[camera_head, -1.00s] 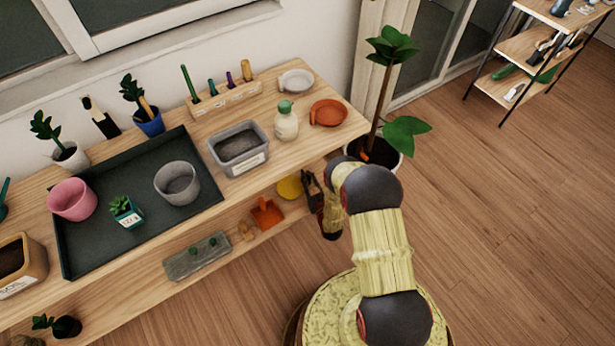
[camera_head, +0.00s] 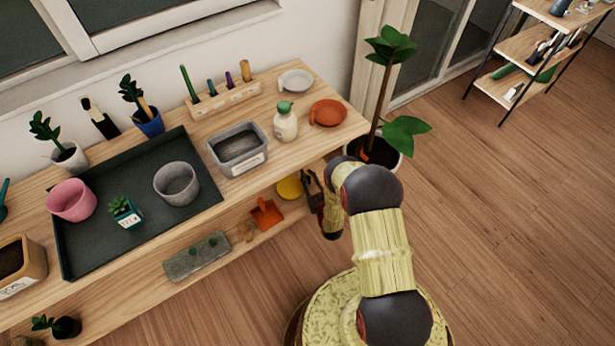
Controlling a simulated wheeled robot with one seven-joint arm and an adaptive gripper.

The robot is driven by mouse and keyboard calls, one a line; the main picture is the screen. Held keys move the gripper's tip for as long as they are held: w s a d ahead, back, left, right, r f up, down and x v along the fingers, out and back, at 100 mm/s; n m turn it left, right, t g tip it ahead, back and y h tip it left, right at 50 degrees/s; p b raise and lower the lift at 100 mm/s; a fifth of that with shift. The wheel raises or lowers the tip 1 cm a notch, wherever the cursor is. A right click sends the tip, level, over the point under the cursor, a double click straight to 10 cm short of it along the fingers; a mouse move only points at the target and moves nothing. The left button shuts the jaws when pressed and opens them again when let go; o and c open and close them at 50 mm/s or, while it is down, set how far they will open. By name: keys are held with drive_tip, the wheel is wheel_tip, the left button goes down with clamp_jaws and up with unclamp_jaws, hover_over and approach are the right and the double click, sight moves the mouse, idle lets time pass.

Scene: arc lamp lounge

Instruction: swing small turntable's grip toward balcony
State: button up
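Two round, shallow pieces with a small grip at their left side stand on the top shelf's right end: a light grey one (camera_head: 295,80) at the back and an orange one (camera_head: 329,112) in front. A yellow disc (camera_head: 289,188) lies on the lower shelf, partly hidden by the top board. I cannot tell which of these is the small turntable. My gripper (camera_head: 310,182) is beside the shelf's right end, below the top board and close to the yellow disc. Its fingers are dark and small, and I cannot tell whether they are open. The balcony's glass door (camera_head: 435,45) is at the upper right.
A white bottle (camera_head: 286,124) and a grey bin (camera_head: 238,148) stand left of the orange piece. A potted plant (camera_head: 388,70) stands between the shelf and the glass door, just behind my arm. An orange scoop (camera_head: 266,214) lies on the lower shelf.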

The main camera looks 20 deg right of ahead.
drive_tip(key=o, duration=0.3)
drive_tip(key=shift+a, duration=0.15)
drive_tip(key=s, duration=1.2)
drive_tip(key=shift+a, duration=0.3)
